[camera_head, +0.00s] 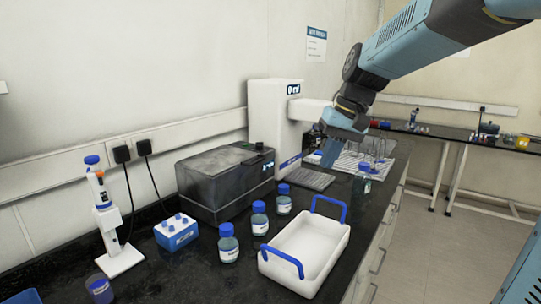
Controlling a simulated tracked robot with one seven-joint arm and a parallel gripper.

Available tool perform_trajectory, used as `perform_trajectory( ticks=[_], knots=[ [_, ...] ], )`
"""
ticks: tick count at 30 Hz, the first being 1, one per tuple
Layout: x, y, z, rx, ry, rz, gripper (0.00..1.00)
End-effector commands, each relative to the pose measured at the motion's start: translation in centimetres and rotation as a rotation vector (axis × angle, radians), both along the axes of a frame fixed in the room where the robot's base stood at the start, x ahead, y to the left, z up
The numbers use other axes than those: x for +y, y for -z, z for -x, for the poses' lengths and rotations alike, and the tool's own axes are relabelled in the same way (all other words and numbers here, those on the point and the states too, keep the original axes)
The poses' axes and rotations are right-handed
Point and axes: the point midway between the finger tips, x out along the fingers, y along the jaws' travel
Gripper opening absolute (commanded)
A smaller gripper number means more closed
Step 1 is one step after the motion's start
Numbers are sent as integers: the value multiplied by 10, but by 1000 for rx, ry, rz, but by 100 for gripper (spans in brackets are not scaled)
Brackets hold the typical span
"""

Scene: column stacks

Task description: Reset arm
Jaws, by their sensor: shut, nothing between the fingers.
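My gripper (329,152) hangs at the end of my arm, which reaches in from the upper right. It is above the far part of the dark bench (345,205), pointing down. Its fingers are shut and hold nothing. A white rack with metal prongs (368,166) stands behind and to the right of the fingers in the picture. Whether the fingertips touch anything below is too small to tell.
A white tray with blue handles (305,243) stands at the front. Several blue-capped bottles (259,220) stand left of it. A dark grey box (222,180), a white instrument (270,120), a pipette stand (118,245) and a blue block (176,233) line the wall. Open floor lies right.

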Motion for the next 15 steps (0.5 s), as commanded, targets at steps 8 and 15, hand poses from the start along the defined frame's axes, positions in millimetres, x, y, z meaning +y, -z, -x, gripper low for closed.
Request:
perform_trajectory(
  ticks=[8,15],
  knots=[
    [-36,0,65,-130,84,114,0],
    [-67,10,116,-243,151,187,0]
  ],
)
